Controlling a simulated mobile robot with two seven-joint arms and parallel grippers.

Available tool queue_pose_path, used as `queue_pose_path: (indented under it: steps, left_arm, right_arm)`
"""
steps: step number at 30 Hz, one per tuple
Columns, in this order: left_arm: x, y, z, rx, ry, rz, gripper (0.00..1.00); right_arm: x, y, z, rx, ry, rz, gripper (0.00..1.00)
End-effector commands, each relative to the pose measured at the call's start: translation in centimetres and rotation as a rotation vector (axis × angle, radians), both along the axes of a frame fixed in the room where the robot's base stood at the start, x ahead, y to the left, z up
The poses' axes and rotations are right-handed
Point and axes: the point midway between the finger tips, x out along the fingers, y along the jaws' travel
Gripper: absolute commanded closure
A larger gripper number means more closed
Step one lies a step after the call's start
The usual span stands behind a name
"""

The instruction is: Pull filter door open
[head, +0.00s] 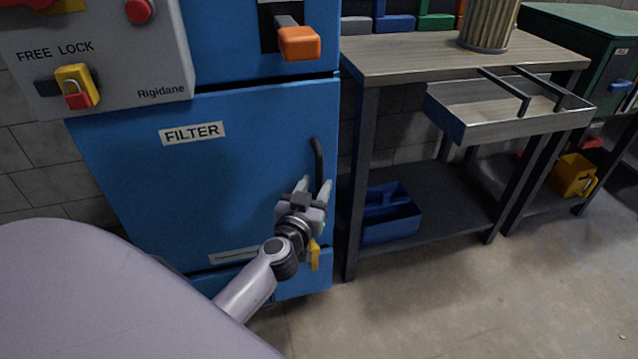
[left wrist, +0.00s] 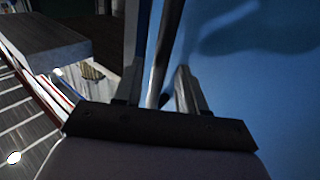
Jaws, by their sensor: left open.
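The blue filter door (head: 200,190), with a white FILTER label (head: 192,133), looks shut in the cabinet front. Its dark curved handle (head: 318,158) is upright near the right edge. My left gripper (head: 314,187) is open at the lower part of this handle. In the left wrist view the handle (left wrist: 166,45) runs between the two fingers of the left gripper (left wrist: 160,85), with the blue door (left wrist: 270,80) to the right. I cannot tell whether either finger touches the handle. My right gripper is not in view.
A workbench (head: 440,52) with a pulled-out drawer (head: 505,125) and a blue tote (head: 388,215) on its lower shelf stands close to the right of the cabinet. An orange handle (head: 299,43) sits above the door. A yellow lever (head: 314,254) is below my gripper. Floor (head: 430,310) is clear in front.

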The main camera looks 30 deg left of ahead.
Motion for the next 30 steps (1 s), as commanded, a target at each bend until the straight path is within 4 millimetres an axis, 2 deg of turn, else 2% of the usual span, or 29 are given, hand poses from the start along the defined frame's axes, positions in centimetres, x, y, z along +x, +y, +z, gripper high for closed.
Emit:
queue_pose_path:
  steps: [3,7,18,22,30]
  left_arm:
    - [1.5,0.5,-0.1,-0.001,-0.001,0.001,0.59]
    - [2.4,0.7,-0.1,0.000,-0.001,0.001,0.59]
    - [2.8,0.8,0.0,0.001,0.000,0.000,0.59]
    - [2.8,0.8,0.0,0.001,0.000,0.000,1.00]
    - [2.6,0.6,0.0,0.001,0.000,-0.005,1.00]
  right_arm:
    - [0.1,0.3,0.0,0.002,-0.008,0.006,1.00]
    - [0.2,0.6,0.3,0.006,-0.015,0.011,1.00]
    - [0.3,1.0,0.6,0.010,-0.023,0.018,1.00]
    - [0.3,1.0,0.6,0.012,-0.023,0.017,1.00]
    - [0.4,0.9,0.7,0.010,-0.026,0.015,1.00]
